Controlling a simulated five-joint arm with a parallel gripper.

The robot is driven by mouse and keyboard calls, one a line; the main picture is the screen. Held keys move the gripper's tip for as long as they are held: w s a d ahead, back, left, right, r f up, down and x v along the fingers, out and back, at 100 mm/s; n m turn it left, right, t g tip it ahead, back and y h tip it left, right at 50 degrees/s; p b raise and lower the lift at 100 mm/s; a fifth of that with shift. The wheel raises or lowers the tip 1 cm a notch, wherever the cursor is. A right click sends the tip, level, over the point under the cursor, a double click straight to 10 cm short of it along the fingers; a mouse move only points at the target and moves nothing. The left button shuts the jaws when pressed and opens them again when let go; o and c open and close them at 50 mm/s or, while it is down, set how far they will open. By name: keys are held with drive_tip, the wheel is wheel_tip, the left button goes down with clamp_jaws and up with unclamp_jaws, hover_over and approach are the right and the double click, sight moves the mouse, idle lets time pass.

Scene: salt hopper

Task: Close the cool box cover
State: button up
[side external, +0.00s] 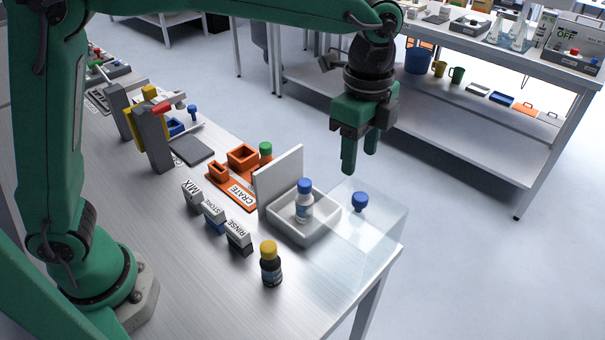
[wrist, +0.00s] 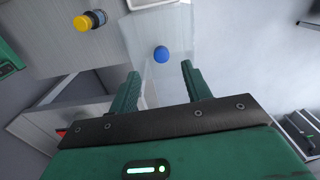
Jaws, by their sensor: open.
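A white open-topped box (side external: 287,232), which looks like the cool box, stands near the bench's end. A white bottle with a blue cap (side external: 304,203) is upright inside it. A flat pale panel (side external: 279,178) stands upright along the box's far-left side, like a raised cover. A clear, see-through cover (side external: 385,222) sits at the box's right, with a blue knob (side external: 360,202) on it. The knob also shows in the wrist view (wrist: 161,54), just beyond my fingertips. My gripper (side external: 359,160) is open and empty above the knob, not touching it.
A dark bottle with a yellow cap (side external: 270,264) stands in front of the box. Blocks marked MIX (side external: 191,196), STORE (side external: 214,214) and RINSE (side external: 239,238) stand left of it. An orange crate holder (side external: 232,186) lies behind.

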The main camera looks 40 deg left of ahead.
sight(360, 196)
drive_tip(key=shift+w+d+f+m, duration=0.1)
drive_tip(key=shift+d+f+m, duration=0.25)
drive_tip(key=shift+d, duration=0.35)
drive_tip(key=shift+f, duration=3.9)
drive_tip(key=shift+c, duration=0.2)
drive_tip(key=shift+a, duration=0.1)
clamp_jaws()
